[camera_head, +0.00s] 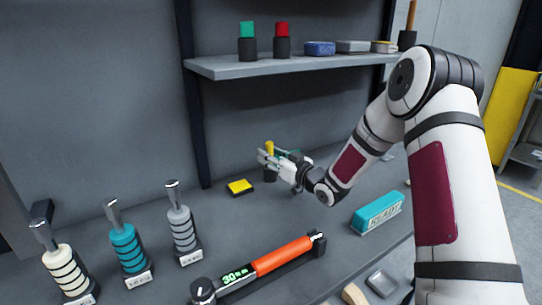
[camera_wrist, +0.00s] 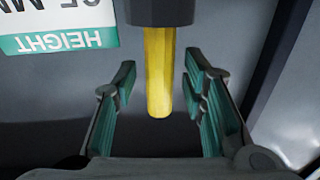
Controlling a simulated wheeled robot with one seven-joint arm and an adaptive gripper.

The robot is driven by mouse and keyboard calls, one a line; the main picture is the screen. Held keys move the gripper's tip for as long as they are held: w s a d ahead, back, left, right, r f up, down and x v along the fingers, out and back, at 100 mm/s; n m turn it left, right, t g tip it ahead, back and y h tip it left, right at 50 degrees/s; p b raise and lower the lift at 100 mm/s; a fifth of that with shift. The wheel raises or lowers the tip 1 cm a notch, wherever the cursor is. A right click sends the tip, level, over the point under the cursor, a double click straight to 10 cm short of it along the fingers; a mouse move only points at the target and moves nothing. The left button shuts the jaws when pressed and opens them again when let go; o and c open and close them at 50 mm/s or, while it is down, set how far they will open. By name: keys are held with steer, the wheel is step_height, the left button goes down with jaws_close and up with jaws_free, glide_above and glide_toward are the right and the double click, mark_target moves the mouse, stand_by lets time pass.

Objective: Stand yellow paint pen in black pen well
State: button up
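The yellow paint pen (camera_head: 269,147) stands upright above the black pen well (camera_head: 270,176) on the workbench. In the wrist view, which is upside down, the pen (camera_wrist: 158,75) runs straight out of the dark well (camera_wrist: 160,11), so its lower end is hidden inside. My gripper (camera_head: 268,157) is at the pen, above the well. In the wrist view its two teal-padded fingers (camera_wrist: 160,95) are spread on either side of the pen, with a visible gap on both sides.
A yellow-and-black block (camera_head: 240,187) lies left of the well. A teal READY box (camera_head: 378,213) and an orange-handled tool (camera_head: 282,257) lie nearer. Several handled tools (camera_head: 126,248) stand at left. A shelf (camera_head: 290,67) with pots hangs above. A HEIGHT label (camera_wrist: 60,40) shows in the wrist view.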

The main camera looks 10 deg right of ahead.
steer(key=v, duration=1.1)
steer(key=shift+s+d, duration=0.15)
steer(key=shift+s, duration=0.2)
steer(key=s+d+r+m+g+h, duration=0.1)
steer(key=s+r+m+g+h, duration=0.1)
steer(key=s+r+g+h, duration=0.45)
steer(key=s+d+r+m+g+h, duration=0.15)
steer(key=s+h, duration=0.25)
steer(key=s, duration=0.6)
steer(key=s+a+m+g+y, duration=0.1)
steer(key=s+a+g, duration=0.1)
steer(key=s, duration=1)
steer(key=s+a+g+y, duration=0.1)
steer(key=s+a+g, duration=0.2)
steer(key=s, duration=1)
steer(key=a+r, duration=0.1)
steer(key=a, duration=0.1)
steer(key=shift+s+a+m+g+y, duration=0.3)
steer(key=shift+s+m+y, duration=0.05)
step_height(320, 180, up, 8)
steer(key=t+p, duration=0.1)
steer(key=p, duration=0.6)
steer(key=shift+r+t, duration=0.25)
steer(key=shift+t, duration=0.05)
steer(key=shift+d, duration=0.1)
